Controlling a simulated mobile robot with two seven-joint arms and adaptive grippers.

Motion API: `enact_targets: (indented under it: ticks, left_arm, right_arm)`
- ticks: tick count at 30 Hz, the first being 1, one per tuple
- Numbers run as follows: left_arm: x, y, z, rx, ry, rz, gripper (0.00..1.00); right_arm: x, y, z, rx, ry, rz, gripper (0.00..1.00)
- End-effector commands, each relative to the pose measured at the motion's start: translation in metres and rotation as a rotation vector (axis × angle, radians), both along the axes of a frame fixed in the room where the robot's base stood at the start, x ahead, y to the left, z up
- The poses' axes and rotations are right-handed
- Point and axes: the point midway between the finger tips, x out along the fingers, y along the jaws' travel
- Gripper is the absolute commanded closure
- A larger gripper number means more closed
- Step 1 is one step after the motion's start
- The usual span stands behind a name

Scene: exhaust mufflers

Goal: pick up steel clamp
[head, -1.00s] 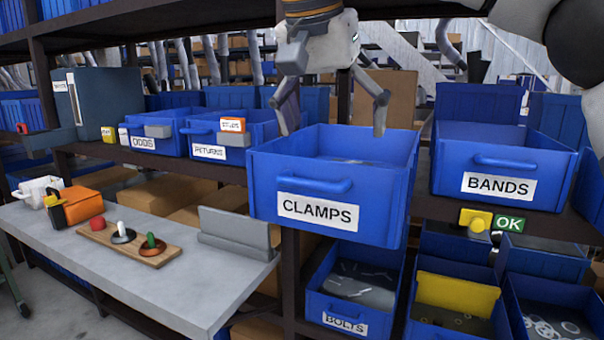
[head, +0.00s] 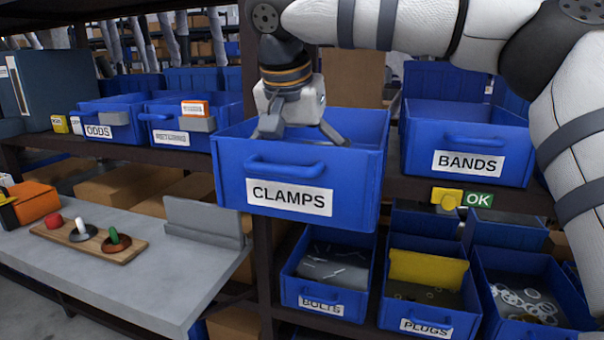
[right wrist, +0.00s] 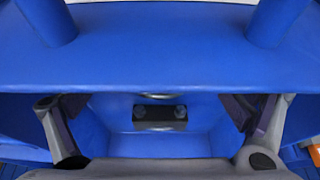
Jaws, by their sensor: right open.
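The blue bin labelled CLAMPS (head: 230,180) sits pulled out on the shelf in the middle of the head view. My right gripper (head: 300,136) points down over its opening, fingers spread, with the fingertips partly behind the front wall. In the right wrist view the gripper (right wrist: 158,122) is open, one finger at each side. Between the fingers, lower down inside the bin, is a dark piece with two round bolt ends and a silvery edge, seemingly the steel clamp (right wrist: 160,114). The fingers do not touch it. The bin's front wall (right wrist: 160,60) fills the upper picture. My left gripper is not in view.
Bins labelled BANDS (head: 415,160), RETURNS (head: 155,125) and ODDS (head: 100,118) flank the clamps bin. BOLTS (head: 300,285) and PLUGS (head: 400,312) bins stand below. A grey bench (head: 110,285) at the left holds a wooden board (head: 75,240) with coloured knobs.

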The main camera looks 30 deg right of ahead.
Motion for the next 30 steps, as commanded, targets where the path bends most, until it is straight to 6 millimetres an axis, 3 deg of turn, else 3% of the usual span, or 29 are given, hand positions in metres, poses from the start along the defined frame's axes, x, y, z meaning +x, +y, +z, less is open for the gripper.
enact_targets:
  ticks: [2, 9, 10, 20, 23, 30]
  left_arm:
    - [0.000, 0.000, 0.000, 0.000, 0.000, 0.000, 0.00]
    - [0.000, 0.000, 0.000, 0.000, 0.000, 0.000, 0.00]
    - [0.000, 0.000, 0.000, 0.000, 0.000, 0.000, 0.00]
    - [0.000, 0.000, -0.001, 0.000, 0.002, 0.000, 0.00]
    - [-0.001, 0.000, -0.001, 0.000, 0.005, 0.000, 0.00]
    - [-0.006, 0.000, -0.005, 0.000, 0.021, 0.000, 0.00]
  right_arm:
    - [0.000, 0.000, 0.000, 0.000, 0.000, 0.000, 0.05]
    - [0.000, 0.000, 0.000, 0.000, 0.000, 0.000, 0.59]
    - [0.000, 0.000, 0.000, 0.000, 0.000, 0.000, 0.63]
    - [0.001, 0.000, 0.006, 0.000, -0.002, -0.001, 0.63]
    - [0.001, 0.001, 0.021, 0.000, -0.003, -0.001, 0.63]
    - [0.001, 0.001, 0.078, 0.001, -0.002, -0.002, 0.63]
